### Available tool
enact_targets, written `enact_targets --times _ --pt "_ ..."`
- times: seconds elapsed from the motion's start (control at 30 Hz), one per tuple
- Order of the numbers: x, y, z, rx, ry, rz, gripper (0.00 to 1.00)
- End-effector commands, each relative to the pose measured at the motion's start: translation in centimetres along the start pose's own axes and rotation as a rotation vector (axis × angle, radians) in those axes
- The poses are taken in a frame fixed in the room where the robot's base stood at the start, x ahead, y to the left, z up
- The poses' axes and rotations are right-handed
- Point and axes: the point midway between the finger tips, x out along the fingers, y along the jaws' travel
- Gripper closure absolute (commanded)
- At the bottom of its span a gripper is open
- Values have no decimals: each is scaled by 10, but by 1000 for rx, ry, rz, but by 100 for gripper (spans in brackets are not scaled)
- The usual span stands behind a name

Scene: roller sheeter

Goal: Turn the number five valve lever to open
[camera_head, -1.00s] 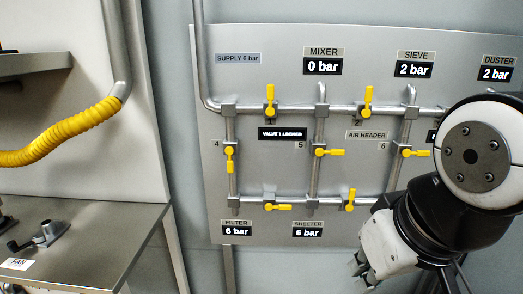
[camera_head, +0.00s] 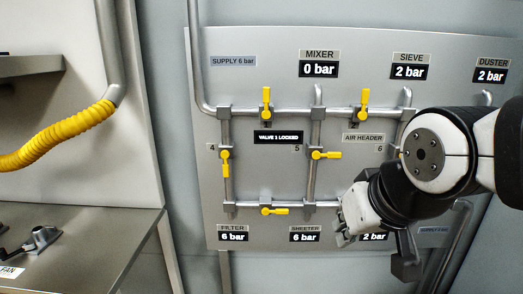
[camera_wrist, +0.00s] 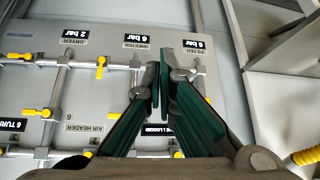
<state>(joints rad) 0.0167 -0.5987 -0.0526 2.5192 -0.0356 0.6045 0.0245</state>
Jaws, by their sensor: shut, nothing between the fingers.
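The number five valve lever (camera_head: 325,155) is yellow and sits on the middle vertical pipe, right of the label 5. Its handle lies horizontal, pointing right, across the pipe. My gripper (camera_head: 344,234) is below and right of it, apart from it, near the lower pipe and the SHEETER readout. In the upside-down wrist view, the two green fingers of my gripper (camera_wrist: 160,78) meet at the tips with nothing between them.
The grey valve panel (camera_head: 260,232) carries other yellow levers: number four (camera_head: 226,162), two upper ones (camera_head: 266,103) (camera_head: 364,103) and a lower one (camera_head: 274,211). A sign (camera_head: 278,138) reads VALVE 1 LOCKED. A metal table (camera_head: 105,230) stands left. My arm hides the panel's right part.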

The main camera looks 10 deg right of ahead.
Motion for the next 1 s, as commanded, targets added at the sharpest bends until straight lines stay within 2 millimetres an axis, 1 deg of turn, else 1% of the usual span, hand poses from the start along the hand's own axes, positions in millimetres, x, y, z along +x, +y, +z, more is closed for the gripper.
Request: enact_targets --times 0.03,0.1,0.2,0.3,0.4,0.5,0.6,0.7,0.83,1.0 --pt "22 6 -19 23 48 8 100" --pt "42 16 -46 50 133 19 100" --pt "69 32 -83 83 255 40 100" --pt "92 49 -117 110 379 61 100" --pt "113 67 -146 129 500 84 100" --pt "131 85 -171 140 623 107 100" --pt "146 102 -191 143 746 129 100" --pt "158 117 -206 134 867 147 100" --pt "169 134 -219 112 1022 164 100" --pt "174 145 -224 72 1186 168 100"
